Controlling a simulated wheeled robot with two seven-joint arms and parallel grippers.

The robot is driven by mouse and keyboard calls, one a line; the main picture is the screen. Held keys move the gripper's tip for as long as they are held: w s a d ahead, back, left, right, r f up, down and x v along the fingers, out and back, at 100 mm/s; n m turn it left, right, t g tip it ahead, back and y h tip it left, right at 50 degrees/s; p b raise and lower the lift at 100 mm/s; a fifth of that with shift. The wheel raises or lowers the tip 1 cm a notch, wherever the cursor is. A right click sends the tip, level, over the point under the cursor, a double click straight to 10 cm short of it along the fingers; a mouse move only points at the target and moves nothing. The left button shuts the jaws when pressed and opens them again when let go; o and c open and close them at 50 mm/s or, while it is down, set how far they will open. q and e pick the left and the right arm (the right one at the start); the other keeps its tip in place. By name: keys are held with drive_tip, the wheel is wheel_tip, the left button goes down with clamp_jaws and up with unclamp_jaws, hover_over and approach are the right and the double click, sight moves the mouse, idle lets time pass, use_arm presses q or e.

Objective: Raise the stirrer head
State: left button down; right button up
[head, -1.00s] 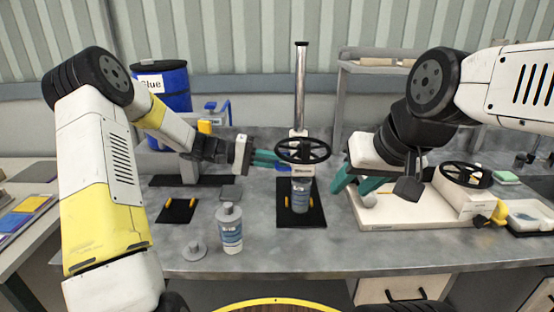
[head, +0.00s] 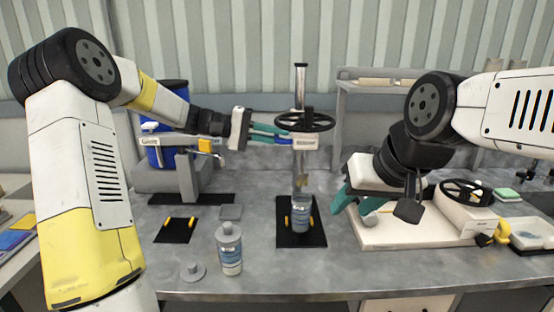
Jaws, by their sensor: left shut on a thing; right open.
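The stirrer head (head: 305,143) is a white block with a black handwheel (head: 318,122), on an upright metal column (head: 301,85). It is high above the black base plate (head: 301,238). My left gripper (head: 284,135) has teal fingers and is shut on the left side of the head, just below the wheel; the exact contact is hard to see. My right gripper (head: 340,202) is open and empty, right of the base plate, pointing down-left.
A grey-capped bottle (head: 230,252) and a small grey disc-shaped part (head: 193,271) stand at the front left. A black mat (head: 176,229) with yellow clips lies behind them. A white machine (head: 420,227) with a handwheel sits under my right arm. A blue drum (head: 166,95) stands at the back left.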

use_arm(q)
drive_tip(key=shift+w+r, duration=0.1)
drive_tip(key=shift+r, duration=0.65)
drive_tip(key=c, duration=1.8)
unclamp_jaws()
drive_tip(key=shift+o, duration=0.2)
drive_tip(key=shift+a, duration=0.15)
drive_tip(key=a+r, duration=0.1)
drive_tip(key=a, duration=0.6)
drive_tip(key=shift+a+r, duration=0.2)
drive_tip(key=shift+a, duration=0.05)
